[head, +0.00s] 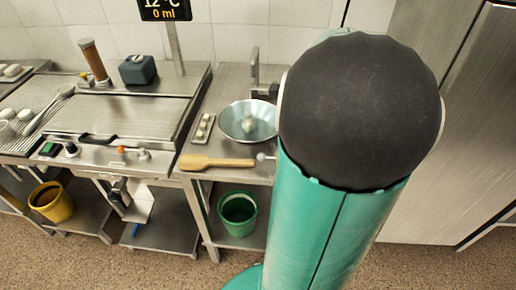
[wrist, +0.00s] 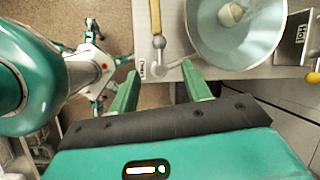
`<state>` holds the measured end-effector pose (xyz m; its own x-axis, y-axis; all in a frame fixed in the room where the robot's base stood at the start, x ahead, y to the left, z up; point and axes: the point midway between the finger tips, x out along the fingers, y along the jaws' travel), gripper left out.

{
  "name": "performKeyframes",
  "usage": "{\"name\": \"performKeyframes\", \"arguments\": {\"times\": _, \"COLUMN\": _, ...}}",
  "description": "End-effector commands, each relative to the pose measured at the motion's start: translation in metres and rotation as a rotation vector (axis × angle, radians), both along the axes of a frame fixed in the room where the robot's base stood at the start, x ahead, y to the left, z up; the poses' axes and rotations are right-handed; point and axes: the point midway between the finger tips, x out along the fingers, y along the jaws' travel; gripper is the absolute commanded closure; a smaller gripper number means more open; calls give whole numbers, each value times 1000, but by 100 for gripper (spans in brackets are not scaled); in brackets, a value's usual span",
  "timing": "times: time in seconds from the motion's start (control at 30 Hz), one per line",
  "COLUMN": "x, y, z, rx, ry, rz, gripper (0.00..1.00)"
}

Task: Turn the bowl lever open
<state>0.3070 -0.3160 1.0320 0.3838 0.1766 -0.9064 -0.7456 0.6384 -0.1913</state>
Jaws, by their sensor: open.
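The bowl (wrist: 265,48) is a wide round metal basin at the worktop's front edge, upper right in the wrist view; it also shows in the head view (head: 234,132). A pale object lies inside it. The bowl lever (wrist: 158,50), a short metal stem with a round knob, is beside the bowl's left side. Its knob shows in the head view (head: 262,156), with the rest hidden behind my arm. My gripper (wrist: 160,72) is open and empty. Its green fingers lie to either side of the lever's base in the wrist picture; I cannot tell the height gap. The head view hides my gripper.
A wooden paddle (head: 215,162) lies along the front edge, its handle close to the lever knob. A faucet (head: 255,72) stands behind the bowl. A green bucket (head: 238,212) is on the lower shelf. A flat griddle (head: 120,115) is to the left.

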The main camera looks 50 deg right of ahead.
Motion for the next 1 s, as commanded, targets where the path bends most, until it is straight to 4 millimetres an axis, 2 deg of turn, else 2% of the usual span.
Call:
{"name": "performKeyframes", "arguments": {"times": 0.3, "x": 24, "y": 13, "z": -58, "rx": 4, "ry": 3, "rz": 5, "gripper": 52}}
{"name": "performKeyframes", "arguments": {"times": 0.53, "x": 40, "y": 20, "z": -94, "rx": 2, "ry": 2, "rz": 8, "gripper": 52}}
{"name": "performKeyframes", "arguments": {"times": 0.7, "x": 46, "y": 22, "z": -107, "rx": 1, "ry": 1, "rz": 7, "gripper": 52}}
{"name": "performKeyframes", "arguments": {"times": 1.0, "x": 47, "y": 23, "z": -109, "rx": -2, "ry": 0, "rz": 7, "gripper": 52}}
